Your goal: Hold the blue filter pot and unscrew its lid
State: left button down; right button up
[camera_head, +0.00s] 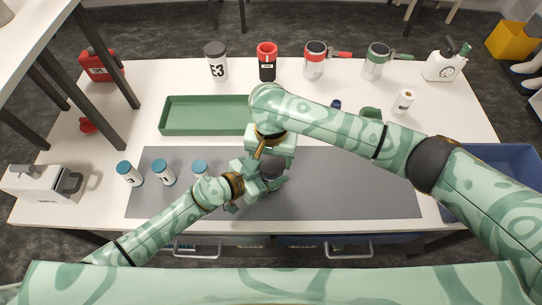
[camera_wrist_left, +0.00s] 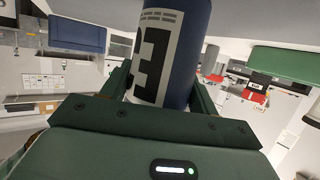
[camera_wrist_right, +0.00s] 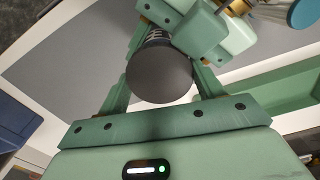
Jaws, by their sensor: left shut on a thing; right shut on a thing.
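The blue filter pot (camera_wrist_left: 187,50), with a pale label and a black 3, stands between the fingers of my left gripper (camera_wrist_left: 162,95) in the left wrist view. That gripper is shut on its body. Its dark round lid (camera_wrist_right: 160,74) fills the space between the fingers of my right gripper (camera_wrist_right: 164,84) in the right wrist view, and that gripper is shut on it from above. In the head view my left gripper (camera_head: 256,187) and right gripper (camera_head: 272,152) meet over the grey mat (camera_head: 340,185) and hide most of the pot. I cannot tell whether the lid has turned.
A green tray (camera_head: 205,132) lies behind the mat. Several small blue-capped jars, one of them (camera_head: 163,172), stand on the mat's left. A blue bin (camera_head: 490,152) is at the right. The mat's right part is clear.

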jog(key=o, duration=1.1)
jog(key=shift+r, duration=2.25)
jog(key=shift+c, duration=0.5)
notch_tip(320, 180, up, 3)
jog(key=shift+m, duration=0.8)
jog(key=shift+r+m, duration=0.15)
jog(key=shift+m, duration=0.15)
notch_tip(320, 180, down, 8)
jog(key=shift+r, duration=0.1)
